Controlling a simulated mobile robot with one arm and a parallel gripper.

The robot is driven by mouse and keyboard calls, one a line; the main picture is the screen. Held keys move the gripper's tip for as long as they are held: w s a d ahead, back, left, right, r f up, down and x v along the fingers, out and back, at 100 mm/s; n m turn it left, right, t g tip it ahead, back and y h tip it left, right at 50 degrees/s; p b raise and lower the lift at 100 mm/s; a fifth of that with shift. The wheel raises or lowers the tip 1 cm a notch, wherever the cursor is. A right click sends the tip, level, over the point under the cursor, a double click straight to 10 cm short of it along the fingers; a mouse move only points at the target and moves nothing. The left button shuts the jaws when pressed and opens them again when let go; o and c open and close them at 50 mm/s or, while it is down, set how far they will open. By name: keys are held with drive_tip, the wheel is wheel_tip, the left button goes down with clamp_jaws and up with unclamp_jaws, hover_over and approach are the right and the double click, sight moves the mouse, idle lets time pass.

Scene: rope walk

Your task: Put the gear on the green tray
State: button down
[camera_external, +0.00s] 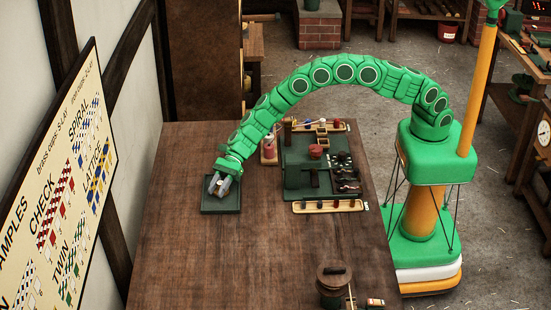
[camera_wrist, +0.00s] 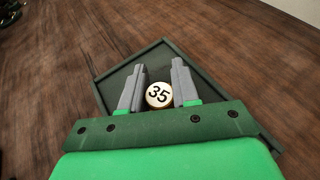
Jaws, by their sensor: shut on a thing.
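A small round piece (camera_wrist: 159,95) with a cream face marked 35 and a dark rim sits between my fingers in the wrist view. I take it for the gear, though no teeth can be made out. My gripper (camera_wrist: 158,88) is shut on it. The dark green square tray (camera_wrist: 155,60) lies below and around it in that view. In the external view my gripper (camera_external: 219,186) points down over the green tray (camera_external: 222,211), at the table's left side. The gap between gear and tray floor cannot be judged.
A green board (camera_external: 294,174) with blocks and small parts lies to the right on the wooden table (camera_external: 260,255). A pale strip tray (camera_external: 328,206) lies in front of it. The table's front left is clear.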

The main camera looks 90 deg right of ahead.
drive_tip(key=shift+f, duration=0.1)
drive_tip(key=c, duration=0.8)
unclamp_jaws()
drive_tip(key=shift+c, duration=0.2)
drive_tip(key=shift+s+d+r, duration=0.15)
drive_tip(key=shift+d+r, duration=0.25)
drive_tip(key=shift+d, duration=0.05)
drive_tip(key=v, duration=1.1)
